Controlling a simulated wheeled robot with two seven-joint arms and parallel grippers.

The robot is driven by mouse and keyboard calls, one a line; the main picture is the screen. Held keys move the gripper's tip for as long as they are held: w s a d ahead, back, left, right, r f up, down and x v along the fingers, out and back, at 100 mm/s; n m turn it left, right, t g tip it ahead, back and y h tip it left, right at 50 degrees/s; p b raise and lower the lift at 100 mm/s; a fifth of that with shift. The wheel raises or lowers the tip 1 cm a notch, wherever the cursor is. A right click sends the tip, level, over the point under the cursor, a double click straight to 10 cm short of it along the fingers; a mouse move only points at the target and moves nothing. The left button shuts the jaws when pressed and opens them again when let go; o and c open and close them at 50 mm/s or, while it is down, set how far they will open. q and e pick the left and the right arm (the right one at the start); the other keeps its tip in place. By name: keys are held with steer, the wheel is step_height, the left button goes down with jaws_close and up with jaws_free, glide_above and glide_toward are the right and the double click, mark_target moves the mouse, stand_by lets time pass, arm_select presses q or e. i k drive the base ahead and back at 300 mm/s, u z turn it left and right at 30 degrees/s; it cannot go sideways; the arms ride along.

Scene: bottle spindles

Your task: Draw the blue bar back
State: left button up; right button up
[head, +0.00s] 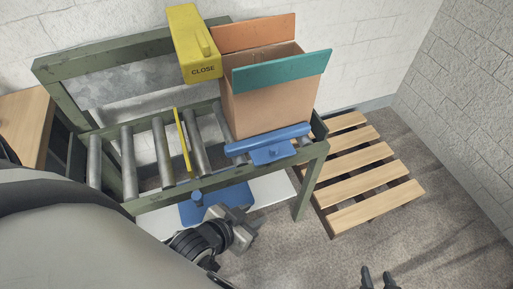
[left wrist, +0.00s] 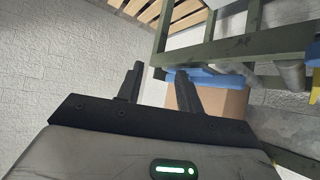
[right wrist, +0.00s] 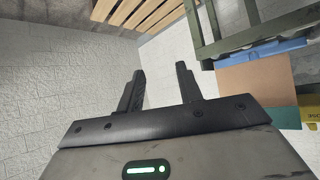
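The blue bar (head: 268,143) lies across the front of the roller conveyor at its right end, before the open cardboard box (head: 262,105). A blue block is fixed to its middle. My left gripper (head: 242,226) is below and left of the bar, in front of the conveyor frame. In the left wrist view its fingers (left wrist: 160,72) are apart and empty, and one finger overlaps part of the blue bar (left wrist: 212,77). My right gripper (head: 378,277) is at the bottom right over the floor, open and empty, away from the bar. The bar also shows in the right wrist view (right wrist: 262,52).
A green frame (head: 318,150) holds the rollers (head: 128,160). A yellow bar (head: 182,140) crosses them. A yellow block marked CLOSE (head: 195,45) stands left of the box. A blue plate with a knob (head: 238,195) is below. A wooden pallet (head: 365,175) lies right; floor in front is clear.

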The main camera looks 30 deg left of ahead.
mark_target(271, 146)
steer(key=u, duration=1.05)
steer(key=i, duration=0.6)
steer(key=z, duration=0.4)
steer(key=k, duration=0.5)
steer(key=u, duration=1.6)
steer(key=k, duration=0.75)
steer(key=z, duration=1.2)
steer(key=i, duration=1)
